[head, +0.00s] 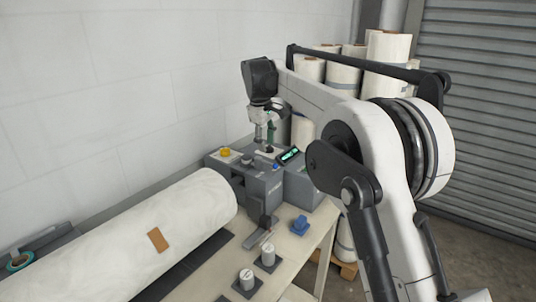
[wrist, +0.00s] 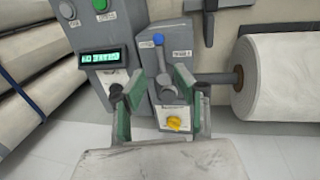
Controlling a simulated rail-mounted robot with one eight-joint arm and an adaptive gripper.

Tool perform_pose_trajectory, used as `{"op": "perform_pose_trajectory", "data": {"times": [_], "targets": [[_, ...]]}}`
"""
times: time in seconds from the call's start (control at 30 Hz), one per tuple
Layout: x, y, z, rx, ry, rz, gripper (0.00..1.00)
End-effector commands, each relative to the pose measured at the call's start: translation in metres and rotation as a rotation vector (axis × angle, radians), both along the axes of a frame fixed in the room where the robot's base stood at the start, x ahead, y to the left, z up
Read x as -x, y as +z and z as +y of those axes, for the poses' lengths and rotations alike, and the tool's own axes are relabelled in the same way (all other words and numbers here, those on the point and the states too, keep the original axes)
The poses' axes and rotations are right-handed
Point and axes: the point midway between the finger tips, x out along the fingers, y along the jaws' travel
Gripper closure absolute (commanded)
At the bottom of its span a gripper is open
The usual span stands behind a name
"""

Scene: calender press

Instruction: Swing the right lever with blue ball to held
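The lever with the blue ball (wrist: 158,40) is on the front of a grey box in the wrist view. Its shaft runs from the ball down to a round grey hub (wrist: 166,80). My gripper (wrist: 159,76) is open, with one green-padded finger on each side of the lever's lower part in the picture. The ball shows beyond the fingertips, and I see no contact. In the head view my gripper (head: 267,144) hangs above the grey control unit, and a small blue spot, probably the ball (head: 276,166), lies just below it.
A yellow knob (wrist: 174,123) sits below the hub. Left of the lever box stands a panel with a lit display (wrist: 100,57) and a green button (wrist: 100,5). A large white roll (wrist: 280,75) is at right. A blue object (head: 300,225) lies on the table.

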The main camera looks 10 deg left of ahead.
Motion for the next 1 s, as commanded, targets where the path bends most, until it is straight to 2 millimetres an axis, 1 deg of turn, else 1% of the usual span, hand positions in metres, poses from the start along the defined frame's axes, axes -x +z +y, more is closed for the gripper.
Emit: {"op": "perform_pose_trajectory", "data": {"times": [0.03, 0.1, 0.2, 0.3, 0.43, 0.77, 0.87, 0.97, 1.0], "targets": [[0.002, 0.009, 0.001, 0.000, 0.001, 0.000, 0.71], [0.004, 0.020, 0.002, 0.000, 0.001, 0.000, 0.71], [0.006, 0.032, 0.003, 0.000, 0.001, 0.000, 0.71], [0.008, 0.040, 0.003, 0.000, 0.001, 0.000, 0.71], [0.008, 0.044, 0.004, 0.000, 0.001, 0.000, 0.71], [0.009, 0.045, 0.002, -0.001, -0.002, -0.001, 0.71], [0.011, 0.051, -0.008, -0.010, -0.020, -0.008, 0.71], [0.018, 0.061, -0.028, -0.027, -0.059, -0.021, 0.71], [0.021, 0.065, -0.038, -0.035, -0.078, -0.029, 0.71]]}}
